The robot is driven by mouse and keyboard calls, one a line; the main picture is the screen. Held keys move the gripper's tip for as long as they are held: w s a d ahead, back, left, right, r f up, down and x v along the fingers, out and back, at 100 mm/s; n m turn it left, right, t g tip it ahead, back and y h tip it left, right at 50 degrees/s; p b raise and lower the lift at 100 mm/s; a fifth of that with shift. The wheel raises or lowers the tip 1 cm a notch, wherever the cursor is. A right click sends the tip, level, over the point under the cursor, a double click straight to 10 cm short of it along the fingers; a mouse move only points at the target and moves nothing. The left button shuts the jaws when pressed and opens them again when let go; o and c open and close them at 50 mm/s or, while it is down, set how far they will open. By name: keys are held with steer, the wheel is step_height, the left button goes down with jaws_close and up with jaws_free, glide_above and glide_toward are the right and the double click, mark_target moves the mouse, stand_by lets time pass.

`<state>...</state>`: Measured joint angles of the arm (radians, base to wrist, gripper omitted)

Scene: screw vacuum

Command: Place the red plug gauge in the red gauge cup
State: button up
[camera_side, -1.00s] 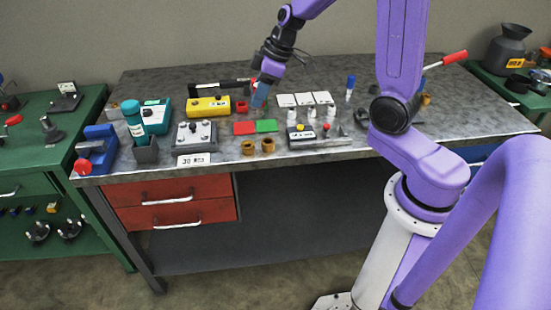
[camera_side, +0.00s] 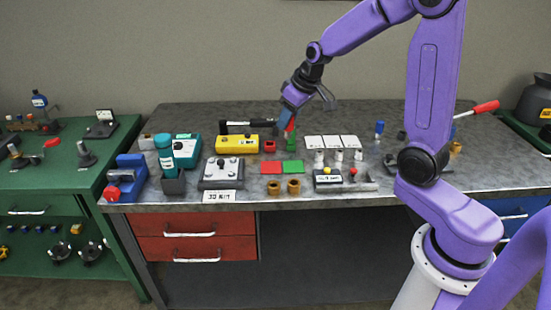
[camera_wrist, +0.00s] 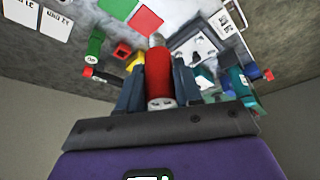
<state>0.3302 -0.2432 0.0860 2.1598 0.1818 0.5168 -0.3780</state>
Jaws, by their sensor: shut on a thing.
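The red plug gauge (camera_wrist: 158,75) is between the two fingers of my gripper (camera_wrist: 158,88), which is shut on it; its pale tip points away from the wrist camera. In the side view my gripper (camera_side: 287,118) is above the rear middle of the bench, and a bit of the red gauge (camera_side: 291,125) shows below the fingers.
A green piece (camera_side: 292,138) stands just right of the red cup. A yellow box (camera_side: 229,144) is left of it, with a black-handled tool (camera_side: 248,127) behind. Red (camera_side: 271,167) and green (camera_side: 293,167) pads lie in front.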

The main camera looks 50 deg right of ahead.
steer(key=w+d+f+m, duration=0.2)
steer(key=w+d+f, duration=0.1)
steer(key=d, duration=0.4)
steer(key=shift+h, duration=0.3)
steer(key=w+d+f, duration=0.1)
steer(key=w+f, duration=0.2)
steer(key=w, duration=0.1)
steer(key=w+d+f, duration=0.1)
steer(key=w+f, duration=0.2)
steer(key=w, duration=0.2)
steer(key=w+d+f, duration=0.1)
steer(key=w+f, duration=0.3)
steer(key=shift+w, duration=0.15)
steer(key=shift+w+f, duration=0.1)
steer(key=shift+f, duration=1.45)
steer(key=shift+f, duration=0.2)
steer(key=o, duration=1.1)
